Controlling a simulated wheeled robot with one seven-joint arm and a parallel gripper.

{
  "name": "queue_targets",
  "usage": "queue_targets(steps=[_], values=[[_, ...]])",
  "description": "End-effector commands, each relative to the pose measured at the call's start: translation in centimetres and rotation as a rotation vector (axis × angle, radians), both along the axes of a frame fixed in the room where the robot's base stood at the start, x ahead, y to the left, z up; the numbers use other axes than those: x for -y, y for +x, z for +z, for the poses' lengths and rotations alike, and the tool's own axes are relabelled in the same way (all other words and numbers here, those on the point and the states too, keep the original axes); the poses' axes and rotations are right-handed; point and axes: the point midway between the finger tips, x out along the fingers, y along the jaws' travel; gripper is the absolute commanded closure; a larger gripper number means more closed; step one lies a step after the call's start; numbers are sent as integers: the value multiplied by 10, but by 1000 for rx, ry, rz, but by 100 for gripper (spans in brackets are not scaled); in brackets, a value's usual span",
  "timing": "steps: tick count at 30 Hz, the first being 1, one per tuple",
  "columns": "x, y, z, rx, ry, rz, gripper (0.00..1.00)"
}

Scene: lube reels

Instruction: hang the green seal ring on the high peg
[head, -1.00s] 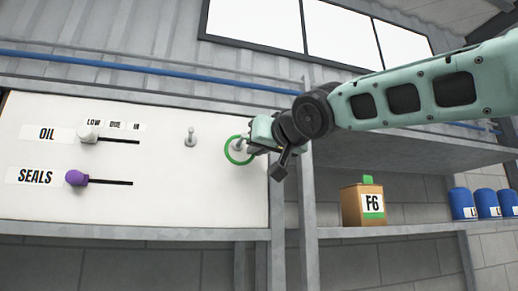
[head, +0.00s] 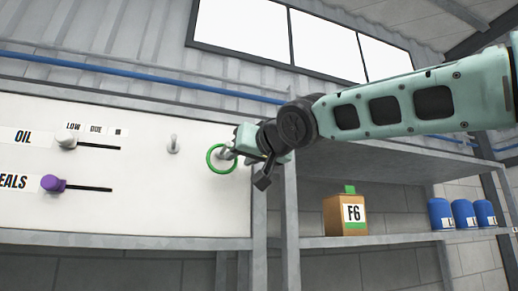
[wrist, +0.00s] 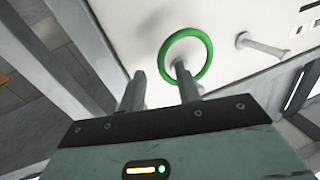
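The green seal ring (head: 211,160) is at the right part of the white panel, close in front of it. It also shows in the wrist view (wrist: 207,62), its opening facing me. My gripper (head: 232,152) is right beside the ring. In the wrist view its two fingers (wrist: 160,80) stand apart with a clear gap, and the right fingertip overlaps the ring's opening. A pale stub shows inside the ring; I cannot tell whether it is a peg or my finger. A bare pale peg (head: 174,144) sticks out left of the ring, also in the wrist view (wrist: 262,45).
A grey upright post (head: 291,205) stands right of the panel. Beyond it, a shelf holds an F6 box (head: 338,216) and blue cans (head: 441,213).

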Motion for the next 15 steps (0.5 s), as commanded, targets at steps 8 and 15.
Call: queue_targets(steps=[8,15], values=[[25,-47,-2,5,1,0,67],[51,-97,-4,5,2,2,67]])
